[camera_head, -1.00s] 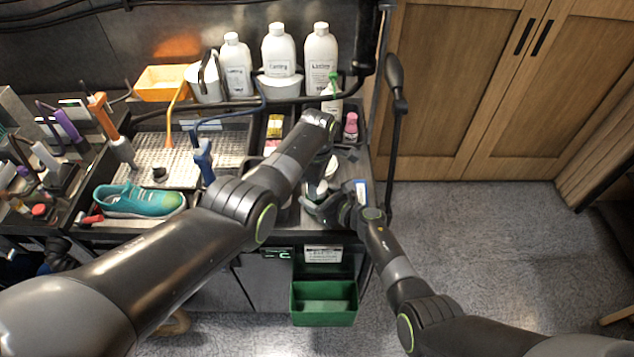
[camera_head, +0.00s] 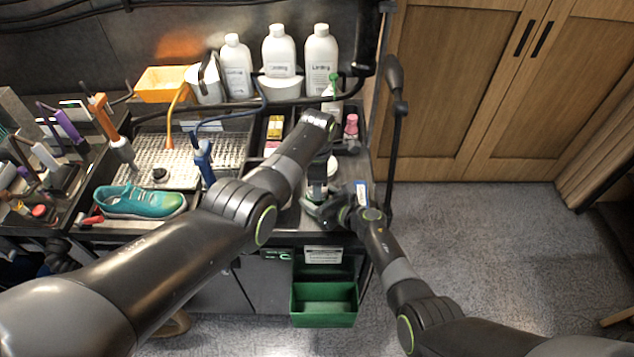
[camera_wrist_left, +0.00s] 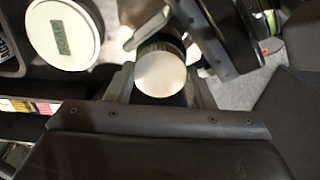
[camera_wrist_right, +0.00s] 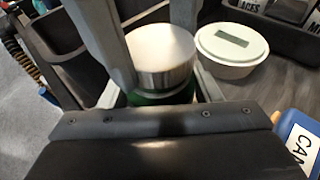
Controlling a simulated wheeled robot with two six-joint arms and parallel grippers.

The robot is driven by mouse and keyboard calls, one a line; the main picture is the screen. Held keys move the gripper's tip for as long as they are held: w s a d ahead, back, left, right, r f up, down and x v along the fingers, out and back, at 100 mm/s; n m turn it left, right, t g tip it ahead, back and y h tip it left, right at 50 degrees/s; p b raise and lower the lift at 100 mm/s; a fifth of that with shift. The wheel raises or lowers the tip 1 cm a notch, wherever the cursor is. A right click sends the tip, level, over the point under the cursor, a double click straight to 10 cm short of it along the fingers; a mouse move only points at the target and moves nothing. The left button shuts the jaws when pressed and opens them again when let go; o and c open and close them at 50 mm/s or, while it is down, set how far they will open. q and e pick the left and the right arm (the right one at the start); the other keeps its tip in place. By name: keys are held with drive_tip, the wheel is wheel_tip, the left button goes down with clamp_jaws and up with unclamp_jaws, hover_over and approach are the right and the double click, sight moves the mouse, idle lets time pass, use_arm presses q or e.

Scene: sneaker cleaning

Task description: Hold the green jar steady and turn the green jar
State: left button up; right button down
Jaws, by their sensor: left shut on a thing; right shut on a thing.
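The green jar has a green body and a silver-rimmed lid (camera_wrist_right: 160,48) with a pale top. The lid also shows in the left wrist view (camera_wrist_left: 160,75). My right gripper (camera_head: 322,203) is shut on the jar, its fingers at both sides of the green body (camera_wrist_right: 160,97). My left gripper (camera_wrist_left: 160,88) is shut on the jar from above, its fingers at the lid's sides. In the head view the jar is mostly hidden by my grippers, at the bench's right part.
A white round tub with a labelled lid (camera_wrist_right: 232,44) stands close beside the jar. A blue label-bearing item (camera_wrist_right: 300,140) is near my right gripper. A teal sneaker (camera_head: 140,201) lies left, and white bottles (camera_head: 320,60) stand behind. A green bin (camera_head: 324,305) is below the bench front.

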use_arm(q)
drive_tip(key=shift+r, duration=1.05)
drive_tip(key=shift+r, duration=2)
use_arm(e)
drive_tip(key=shift+c, duration=1.9)
unclamp_jaws()
drive_tip(key=shift+d, duration=0.1)
